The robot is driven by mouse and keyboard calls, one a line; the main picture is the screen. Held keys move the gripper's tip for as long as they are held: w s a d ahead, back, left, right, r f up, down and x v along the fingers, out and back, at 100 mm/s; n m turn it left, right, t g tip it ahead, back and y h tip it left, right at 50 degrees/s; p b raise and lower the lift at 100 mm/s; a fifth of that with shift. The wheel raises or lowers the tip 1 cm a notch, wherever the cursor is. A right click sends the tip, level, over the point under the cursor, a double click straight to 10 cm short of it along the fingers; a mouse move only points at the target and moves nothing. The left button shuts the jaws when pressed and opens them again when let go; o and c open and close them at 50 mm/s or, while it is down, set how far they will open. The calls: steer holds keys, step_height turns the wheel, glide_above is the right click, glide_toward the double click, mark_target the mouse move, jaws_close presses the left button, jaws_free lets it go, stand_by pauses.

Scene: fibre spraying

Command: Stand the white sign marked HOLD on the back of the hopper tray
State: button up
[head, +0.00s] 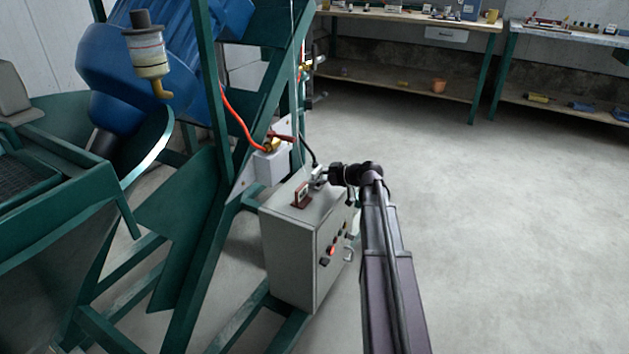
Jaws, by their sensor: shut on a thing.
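My gripper (324,175) is low over the far part of the grey control cabinet's top, reaching in from the right. It is shut on a small pale piece at its fingertips, which I take to be the white sign (316,172). The piece is too small to read, and the fingers partly cover it. I cannot tell whether it touches the cabinet top. The green hopper (60,215) is at the left, with a dark mesh inside its rim, well away from my gripper. Which part is its tray is not clear.
A small brown stand with a pale face (301,195) is on the grey cabinet (290,240), just left of my gripper. Green frame posts (213,100), a red hose (237,115) and a blue drum (140,75) lie between cabinet and hopper. Floor at right is clear.

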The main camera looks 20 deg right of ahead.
steer(key=shift+f, duration=0.15)
steer(key=o, duration=0.9)
steer(key=shift+c, duration=0.2)
steer(key=shift+r, duration=0.25)
steer(key=p+v, duration=0.4)
steer(key=v, duration=0.8)
steer(key=shift+p, duration=0.3)
